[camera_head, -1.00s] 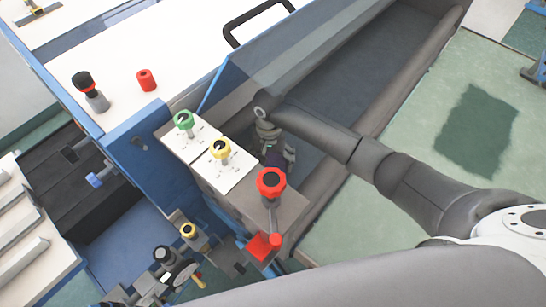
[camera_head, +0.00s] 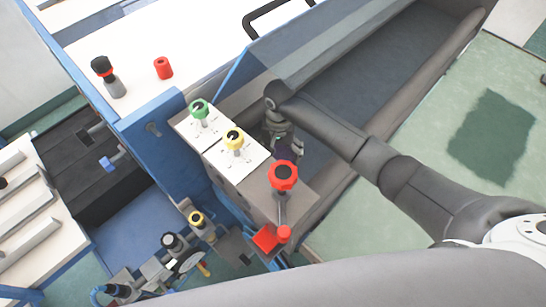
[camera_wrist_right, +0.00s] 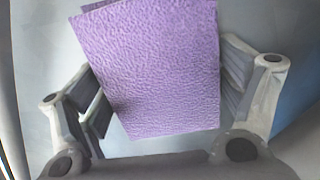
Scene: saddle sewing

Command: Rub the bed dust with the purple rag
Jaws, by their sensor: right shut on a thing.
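My right gripper (camera_head: 284,148) reaches down into the grey trough-like bed (camera_head: 365,70), close behind the control panel with the knobs. It is shut on the purple rag, which shows in the right wrist view (camera_wrist_right: 155,65) as a flat, wrinkled purple sheet between the two fingers. In that view the grey-blue bed surface (camera_wrist_right: 40,35) lies behind the rag. I cannot tell whether the rag touches it. In the head view the rag is mostly hidden by the gripper and panel. I cannot make out separate dust. My left gripper is not in view.
Green (camera_head: 199,108), yellow (camera_head: 234,138) and red (camera_head: 283,176) knobs stand on the panel beside the gripper. The bed's far end is clear.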

